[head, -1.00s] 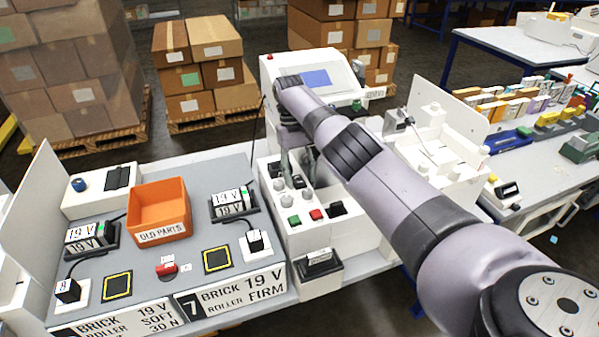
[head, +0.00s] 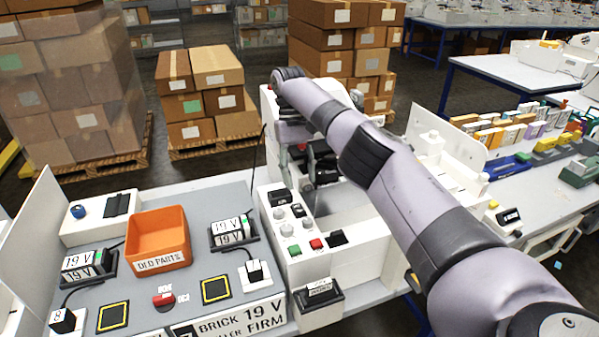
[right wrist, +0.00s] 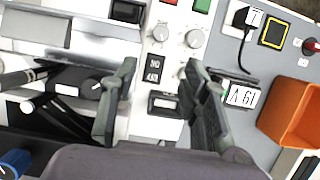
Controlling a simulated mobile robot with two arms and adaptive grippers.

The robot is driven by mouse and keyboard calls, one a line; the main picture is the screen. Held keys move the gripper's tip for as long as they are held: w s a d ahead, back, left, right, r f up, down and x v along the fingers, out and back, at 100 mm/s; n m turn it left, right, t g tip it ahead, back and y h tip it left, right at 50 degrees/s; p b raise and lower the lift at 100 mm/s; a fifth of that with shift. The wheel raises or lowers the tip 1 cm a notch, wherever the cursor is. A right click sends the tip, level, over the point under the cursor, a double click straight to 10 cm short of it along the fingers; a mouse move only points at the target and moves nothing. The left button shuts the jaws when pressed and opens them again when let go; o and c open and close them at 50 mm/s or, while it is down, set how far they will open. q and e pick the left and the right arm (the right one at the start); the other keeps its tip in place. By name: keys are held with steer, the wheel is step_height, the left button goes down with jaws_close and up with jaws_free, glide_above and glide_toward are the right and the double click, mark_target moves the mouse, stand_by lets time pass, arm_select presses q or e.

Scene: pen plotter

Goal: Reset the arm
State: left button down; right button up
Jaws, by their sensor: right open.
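My right arm (head: 425,205) reaches from the lower right across a white machine with a control panel. Its gripper (head: 318,160) hangs near the panel's back right side and is partly hidden by the arm. In the right wrist view the gripper (right wrist: 160,95) is open, with two grey fingers apart and nothing between them. Beneath it lies the white panel with grey knobs (right wrist: 160,32) and a small black-framed display (right wrist: 165,104). My left gripper is not in view.
An orange bin (head: 158,240) stands on the grey bench left of the panel. A green button (head: 294,250) and a red button (head: 316,244) are at the panel's front. Brown boxes (head: 215,80) are stacked on pallets behind.

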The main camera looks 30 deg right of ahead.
steer(key=shift+r, duration=0.25)
steer(key=shift+r, duration=0.1)
stand_by(0.4)
